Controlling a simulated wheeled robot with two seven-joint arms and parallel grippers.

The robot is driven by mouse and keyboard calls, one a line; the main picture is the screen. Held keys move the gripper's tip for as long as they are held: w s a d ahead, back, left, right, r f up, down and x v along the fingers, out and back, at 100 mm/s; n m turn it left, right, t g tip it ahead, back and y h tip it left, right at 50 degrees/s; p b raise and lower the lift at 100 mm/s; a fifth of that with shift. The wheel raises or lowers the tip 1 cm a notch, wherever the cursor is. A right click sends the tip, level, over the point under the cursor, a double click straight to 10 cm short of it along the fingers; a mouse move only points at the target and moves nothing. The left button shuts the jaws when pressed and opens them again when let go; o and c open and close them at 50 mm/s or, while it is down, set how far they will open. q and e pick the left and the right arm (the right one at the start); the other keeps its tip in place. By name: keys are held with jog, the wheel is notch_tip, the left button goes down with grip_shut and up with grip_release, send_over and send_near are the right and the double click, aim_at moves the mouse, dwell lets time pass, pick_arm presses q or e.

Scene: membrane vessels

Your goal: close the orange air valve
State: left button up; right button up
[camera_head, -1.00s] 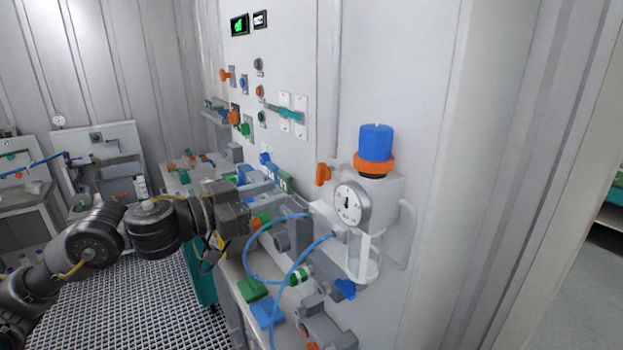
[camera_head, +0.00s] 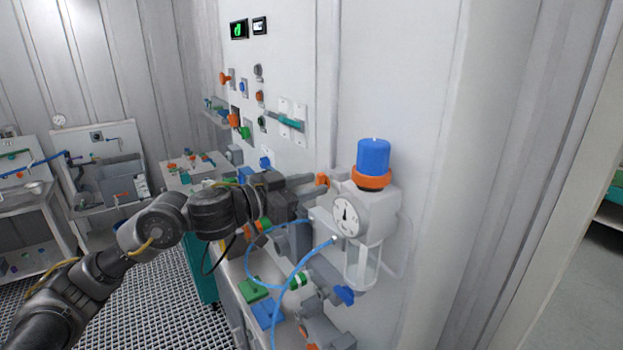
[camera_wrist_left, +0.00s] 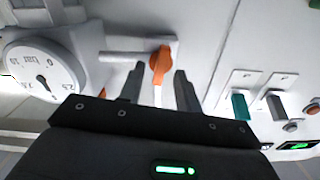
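The orange air valve handle (camera_head: 322,180) sits on the left side of the grey regulator unit (camera_head: 377,205). In the left wrist view the orange handle (camera_wrist_left: 160,65) stands on a white pipe. My left gripper (camera_head: 312,182) reaches it from the left. In the left wrist view my left gripper (camera_wrist_left: 159,82) is open, one finger on each side of the handle, with gaps visible. The fingertips are partly hidden in the head view. My right gripper is in neither view now.
The regulator has a round gauge (camera_head: 345,217), a blue knob (camera_head: 374,157) and an orange ring. Blue hoses (camera_head: 290,285) loop below my left gripper. A panel with several switches (camera_head: 262,95) is on the wall behind. Open grated floor (camera_head: 150,300) lies at left.

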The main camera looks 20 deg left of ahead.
pick_arm(q)
jog(key=shift+w+d, duration=0.25)
jog(key=shift+w, duration=0.05)
jog(key=shift+c, duration=0.2)
grip_shut()
jog(key=shift+m, duration=0.3)
jog(key=m+b, duration=0.1)
jog(key=m, duration=0.2)
jog(key=shift+s+f+m, duration=0.1)
jog(key=shift+m, duration=0.2)
jog(key=shift+d+f+m+b, duration=0.1)
jog(key=shift+m+b, duration=1.55)
jog(key=shift+m, duration=1.2)
jog(key=shift+d+f+m+b, duration=0.1)
jog(key=shift+m+b, duration=1.5)
jog(key=shift+m, duration=1.25)
jog(key=shift+r+m, duration=0.1)
jog(key=shift+m, duration=0.2)
